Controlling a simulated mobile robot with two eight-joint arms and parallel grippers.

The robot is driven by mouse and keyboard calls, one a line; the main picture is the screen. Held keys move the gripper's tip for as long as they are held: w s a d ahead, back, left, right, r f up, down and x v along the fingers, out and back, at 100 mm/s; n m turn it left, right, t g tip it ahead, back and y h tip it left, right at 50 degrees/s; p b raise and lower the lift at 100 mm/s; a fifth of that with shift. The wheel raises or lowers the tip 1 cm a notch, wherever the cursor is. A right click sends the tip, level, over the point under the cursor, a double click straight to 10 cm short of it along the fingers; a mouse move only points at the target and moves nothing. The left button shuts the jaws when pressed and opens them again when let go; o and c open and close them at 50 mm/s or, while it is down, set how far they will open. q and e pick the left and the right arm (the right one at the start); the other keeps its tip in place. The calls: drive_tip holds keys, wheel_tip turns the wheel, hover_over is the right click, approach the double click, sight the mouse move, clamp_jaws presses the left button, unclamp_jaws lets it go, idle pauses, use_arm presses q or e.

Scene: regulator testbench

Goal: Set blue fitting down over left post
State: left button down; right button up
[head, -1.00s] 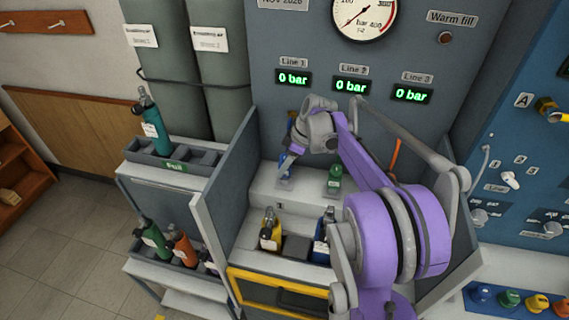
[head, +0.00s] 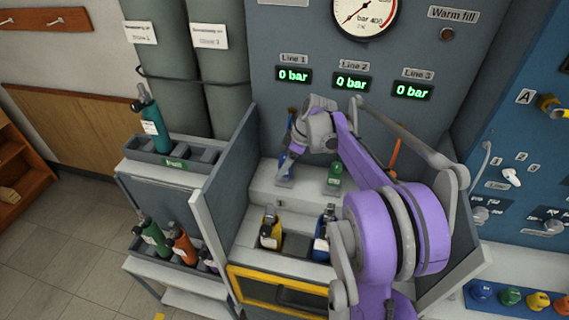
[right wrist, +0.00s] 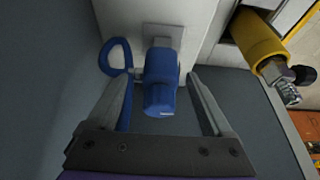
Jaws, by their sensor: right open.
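The blue fitting (head: 286,168) stands at the left of the white bench step, below the Line 1 display. In the right wrist view the blue fitting (right wrist: 160,82) shows between my fingers, with a blue hose loop at its left. It is at a pale square base plate (right wrist: 164,34); the post itself is hidden. My right gripper (right wrist: 160,95) is open, with a finger on each side of the fitting and visible gaps. In the head view my right gripper (head: 287,160) is small and partly merges with the fitting. My left gripper is not in view.
A green fitting (head: 334,177) stands to the right on the same step. A yellow cylinder (head: 270,232) and a blue cylinder (head: 322,243) stand in front, below the step. A grey side panel (head: 228,175) bounds the bench on the left. An orange hose (head: 396,155) hangs behind my arm.

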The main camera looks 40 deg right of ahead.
drive_tip(key=v, duration=1)
drive_tip(key=shift+r+p, duration=0.3)
drive_tip(key=shift+r, duration=0.1)
drive_tip(key=shift+s+d, duration=0.1)
